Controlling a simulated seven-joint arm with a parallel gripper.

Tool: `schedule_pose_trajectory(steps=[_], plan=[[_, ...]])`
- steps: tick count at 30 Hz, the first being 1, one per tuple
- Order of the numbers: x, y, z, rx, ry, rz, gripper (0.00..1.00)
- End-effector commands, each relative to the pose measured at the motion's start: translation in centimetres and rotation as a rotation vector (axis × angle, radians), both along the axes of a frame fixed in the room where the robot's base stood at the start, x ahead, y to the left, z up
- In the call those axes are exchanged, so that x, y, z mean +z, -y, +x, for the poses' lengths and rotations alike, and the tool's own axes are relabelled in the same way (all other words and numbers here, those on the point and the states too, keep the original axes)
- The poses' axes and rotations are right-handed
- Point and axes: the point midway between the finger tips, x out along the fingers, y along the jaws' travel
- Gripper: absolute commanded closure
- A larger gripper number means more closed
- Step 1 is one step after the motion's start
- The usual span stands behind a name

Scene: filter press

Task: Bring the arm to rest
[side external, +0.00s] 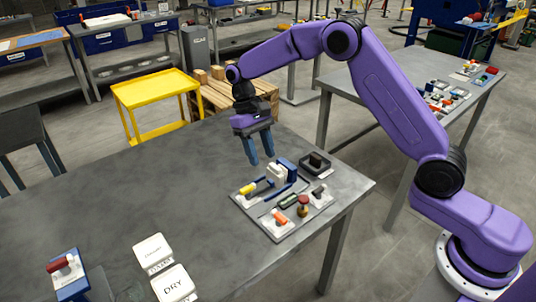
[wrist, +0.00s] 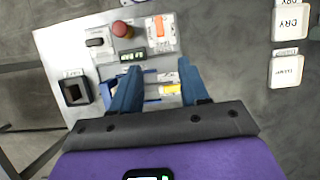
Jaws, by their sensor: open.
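My gripper (side external: 261,158) is open and empty, pointing down above the grey work table (side external: 110,205), over the back edge of a light board (side external: 270,233) with several small items on it. In the wrist view its two blue fingers (wrist: 158,75) are spread apart and partly cover a blue and white piece (wrist: 150,102) and a yellow piece (wrist: 170,88). In the side view the fingertips look apart from the items, though the exact height is hard to tell.
A black square holder (side external: 316,162) stands beside the board. White boxes, one marked DRY (side external: 174,284), and a blue block with a red part (side external: 69,275) stand at the table's front. A yellow cart (side external: 155,88) stands behind. The table's left middle is clear.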

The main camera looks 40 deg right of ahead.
Motion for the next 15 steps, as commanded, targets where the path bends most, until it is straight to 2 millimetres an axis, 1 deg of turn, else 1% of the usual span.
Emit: schedule_pose_trajectory(steps=[2, 5, 8, 15], plan=[[0.3, -0.2, -0.4, 0.016, 0.006, 0.001, 0.55], [1.2, -0.6, -1.5, 0.062, 0.025, 0.005, 0.55], [2.4, -1.2, -3.5, 0.135, 0.056, 0.016, 0.55], [4.9, -1.6, -9.5, 0.33, 0.131, 0.045, 0.55]])
